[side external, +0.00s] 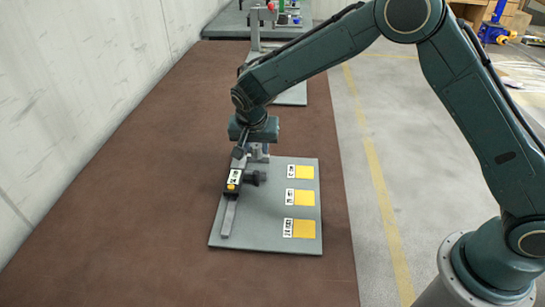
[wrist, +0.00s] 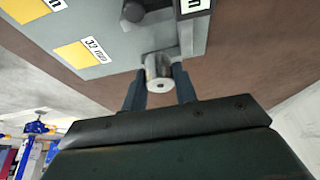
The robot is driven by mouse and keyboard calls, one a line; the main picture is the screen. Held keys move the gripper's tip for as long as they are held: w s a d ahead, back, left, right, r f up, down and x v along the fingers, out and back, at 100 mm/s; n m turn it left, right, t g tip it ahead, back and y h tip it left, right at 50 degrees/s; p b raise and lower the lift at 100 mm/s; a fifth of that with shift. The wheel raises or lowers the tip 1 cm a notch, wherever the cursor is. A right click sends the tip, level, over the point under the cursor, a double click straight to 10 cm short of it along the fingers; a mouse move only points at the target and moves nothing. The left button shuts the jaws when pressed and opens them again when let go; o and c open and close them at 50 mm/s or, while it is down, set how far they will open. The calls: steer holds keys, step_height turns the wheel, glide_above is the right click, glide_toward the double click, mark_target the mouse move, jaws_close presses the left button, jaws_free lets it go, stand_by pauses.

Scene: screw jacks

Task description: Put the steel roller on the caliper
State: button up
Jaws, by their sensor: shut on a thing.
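The caliper (side external: 229,215) lies along the left side of a grey board (side external: 270,232). Its black slider (side external: 233,182) carries a white label, an orange mark and a dark knob (side external: 257,178). In the wrist view the knob (wrist: 134,10) is at the top. My gripper (wrist: 160,85) is shut on the steel roller (wrist: 158,74), a short bright cylinder with a small hole in its end face. In the side view my gripper (side external: 258,148) is low over the board's far end, near the caliper's far end. Whether the roller touches the caliper cannot be told.
Yellow squares (side external: 304,198) with white size labels line the board's right side. A second grey board (side external: 291,95) with another device lies farther back, behind my arm. A pale wall (side external: 90,90) bounds the left. The brown mat (side external: 130,220) is bare around the board.

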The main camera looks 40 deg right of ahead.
mark_target(257, 158)
steer(key=shift+f, duration=2)
steer(key=shift+f, duration=0.15)
steer(key=o, duration=0.8)
steer(key=v, duration=1.2)
steer(key=shift+r, duration=0.2)
